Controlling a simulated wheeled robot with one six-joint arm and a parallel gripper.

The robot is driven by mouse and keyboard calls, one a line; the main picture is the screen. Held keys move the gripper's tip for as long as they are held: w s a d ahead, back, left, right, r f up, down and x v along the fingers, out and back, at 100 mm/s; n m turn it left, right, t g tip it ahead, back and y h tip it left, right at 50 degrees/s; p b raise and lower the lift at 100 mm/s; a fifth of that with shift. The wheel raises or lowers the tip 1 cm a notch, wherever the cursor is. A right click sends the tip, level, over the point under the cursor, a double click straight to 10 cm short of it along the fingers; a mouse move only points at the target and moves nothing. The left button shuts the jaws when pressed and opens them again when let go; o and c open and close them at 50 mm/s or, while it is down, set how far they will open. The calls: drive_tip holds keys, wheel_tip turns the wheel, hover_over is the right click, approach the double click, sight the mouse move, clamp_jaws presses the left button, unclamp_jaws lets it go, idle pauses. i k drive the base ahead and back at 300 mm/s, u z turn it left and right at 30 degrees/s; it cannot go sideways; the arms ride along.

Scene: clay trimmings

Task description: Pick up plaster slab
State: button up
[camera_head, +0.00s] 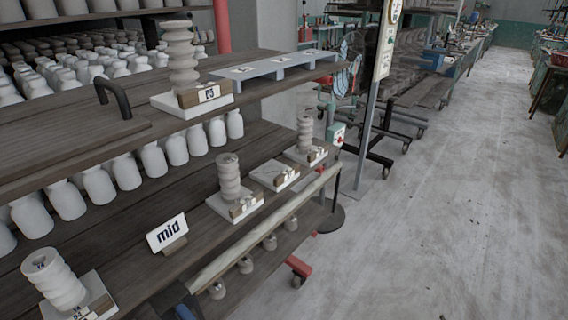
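Several pale plaster slabs lie on the wooden shelves. One slab (268,172) on the middle shelf carries no clay column, only a small labelled block at its front edge. To its left, a slab (218,207) bears a ribbed clay column (229,177). To its right, a slab (296,154) bears another column (305,132). A slab (166,104) on the upper shelf holds a taller column (180,60). A slab (104,290) at bottom left holds a tilted-looking column (53,279). My gripper cannot be made out in this view.
A "mid" sign (167,233) stands on the middle shelf. A grey-blue rack (276,66) lies on the upper shelf. White bottles (98,186) line the shelf behind. A pale rail (262,228) runs along the front. A sign post (370,122) stands beyond; the floor (450,210) right is clear.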

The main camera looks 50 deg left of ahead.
sight(274, 171)
drive_tip(key=u, duration=0.5)
drive_tip(key=i, duration=0.95)
drive_tip(key=u, duration=1.6)
drive_tip(key=i, duration=0.6)
drive_tip(key=u, duration=0.55)
